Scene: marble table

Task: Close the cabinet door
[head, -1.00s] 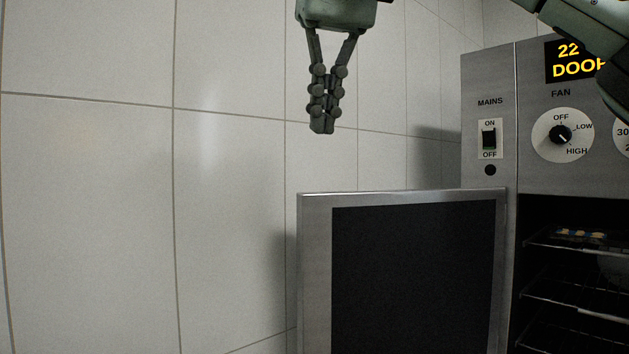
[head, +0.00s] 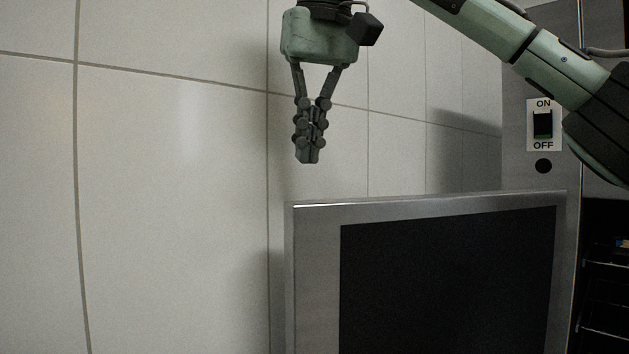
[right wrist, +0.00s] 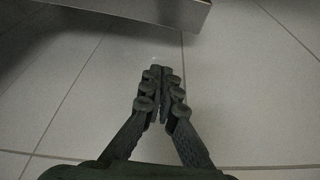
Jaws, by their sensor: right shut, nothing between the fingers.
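The cabinet door (head: 312,270) has a metal frame around a dark panel and stands swung open, out to the left of the cabinet (head: 535,60). My right gripper (head: 308,160) is shut and empty. It hangs fingers down above the door's top left corner in the head view, apart from the door's top edge. In the right wrist view the shut fingers (right wrist: 160,72) point over tiles, with the door's edge (right wrist: 190,12) at the top. My left gripper is not in view.
A mains switch (head: 543,124) is on the cabinet front. Wire racks (head: 606,264) show in the open interior at the right. A tiled wall (head: 180,200) stands behind the door. My right arm crosses the upper right and hides part of the cabinet front.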

